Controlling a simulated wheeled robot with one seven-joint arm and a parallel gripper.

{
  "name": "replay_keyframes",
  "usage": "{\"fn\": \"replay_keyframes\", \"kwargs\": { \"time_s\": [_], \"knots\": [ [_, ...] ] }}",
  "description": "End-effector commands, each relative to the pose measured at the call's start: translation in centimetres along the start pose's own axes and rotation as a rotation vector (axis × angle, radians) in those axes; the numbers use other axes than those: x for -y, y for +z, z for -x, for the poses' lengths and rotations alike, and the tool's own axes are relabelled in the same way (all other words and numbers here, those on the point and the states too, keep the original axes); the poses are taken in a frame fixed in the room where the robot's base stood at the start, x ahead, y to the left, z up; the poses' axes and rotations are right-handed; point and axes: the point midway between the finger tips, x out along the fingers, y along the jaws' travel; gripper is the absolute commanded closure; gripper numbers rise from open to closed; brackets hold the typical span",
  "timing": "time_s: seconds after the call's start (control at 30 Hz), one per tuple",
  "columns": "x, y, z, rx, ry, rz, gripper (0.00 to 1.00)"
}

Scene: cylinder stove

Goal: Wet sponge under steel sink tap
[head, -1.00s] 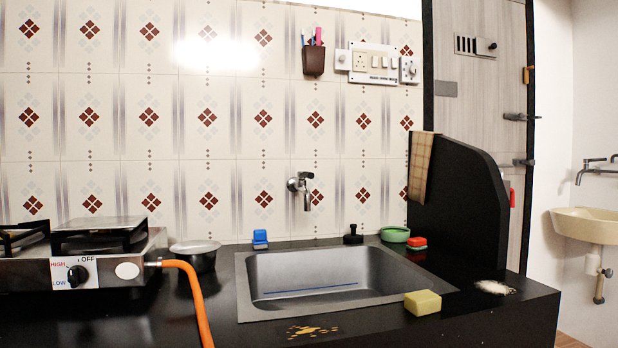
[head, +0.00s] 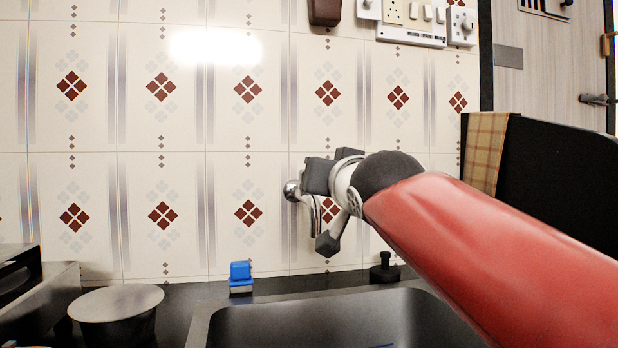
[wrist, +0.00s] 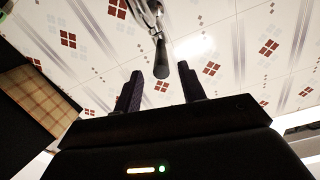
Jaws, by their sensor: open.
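The steel tap (head: 293,190) is on the tiled wall above the sink, partly hidden behind my gripper (head: 322,212) in the head view. The two dark fingers are spread apart and empty, one above the other, in front of the tap. In the wrist view, the tap (wrist: 160,60) hangs beyond my open gripper (wrist: 161,80), its dark end between the two fingers' directions. I cannot tell whether they touch. The steel sink (head: 320,322) lies below, its front cut off. No yellow sponge shows in the current views.
A blue object (head: 240,278) stands behind the sink's left rear. A black knob-like item (head: 384,268) stands at its right rear. A lidded pot (head: 115,305) is at left. A black partition (head: 560,175) with a checked cloth (head: 485,150) rises at right.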

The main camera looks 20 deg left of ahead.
Motion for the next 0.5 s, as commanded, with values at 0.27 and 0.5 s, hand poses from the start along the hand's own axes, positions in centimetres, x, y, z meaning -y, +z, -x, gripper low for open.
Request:
{"fn": "replay_keyframes", "kwargs": {
  "time_s": [0.27,0.5],
  "knots": [
    [0.3,-0.4,-3.8,-0.003,-0.003,0.001,0.59],
    [0.2,-0.3,-7.0,-0.003,-0.003,0.0,0.59]
  ]
}}
